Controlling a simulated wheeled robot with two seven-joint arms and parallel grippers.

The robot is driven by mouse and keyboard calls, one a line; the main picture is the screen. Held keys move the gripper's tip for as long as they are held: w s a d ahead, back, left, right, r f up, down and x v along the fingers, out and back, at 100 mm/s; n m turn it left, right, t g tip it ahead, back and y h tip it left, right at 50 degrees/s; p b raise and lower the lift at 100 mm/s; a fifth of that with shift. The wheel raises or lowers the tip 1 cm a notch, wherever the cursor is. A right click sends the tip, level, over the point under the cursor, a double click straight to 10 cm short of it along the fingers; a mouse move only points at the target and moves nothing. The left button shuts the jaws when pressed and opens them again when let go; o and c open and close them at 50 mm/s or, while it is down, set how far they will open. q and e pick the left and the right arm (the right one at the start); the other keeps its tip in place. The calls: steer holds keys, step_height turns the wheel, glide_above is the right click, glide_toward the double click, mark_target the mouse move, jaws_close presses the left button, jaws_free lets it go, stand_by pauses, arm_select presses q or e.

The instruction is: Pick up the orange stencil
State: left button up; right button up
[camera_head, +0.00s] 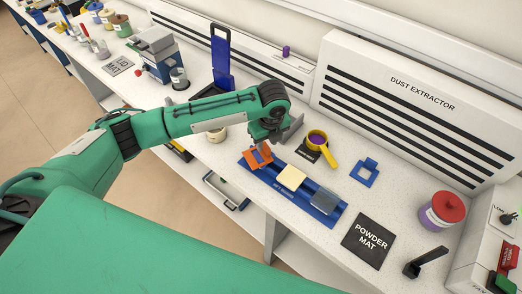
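The orange stencil (263,161) sits at the left end of a long blue rack (334,218) on the white bench. My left gripper (262,149) reaches down from above right at the stencil, its fingertips close to or touching it. The fingers overlap the stencil's upper part and hide some of it. I cannot tell whether they are closed on it. A cream piece (291,178) and a grey-blue piece (325,201) sit in the same rack, right of the orange stencil. My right gripper is not in view.
A yellow-handled sieve (330,157) and a blue frame (364,172) lie right of the gripper. The dust extractor (415,100) walls the back. A tall blue panel (221,62) stands behind the arm.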

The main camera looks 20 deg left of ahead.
mark_target(258, 153)
arm_select(q)
steer(key=shift+w+a+f+p, duration=0.15)
steer(key=shift+f+p, duration=0.15)
steer(key=shift+f, duration=1.1)
jaws_close()
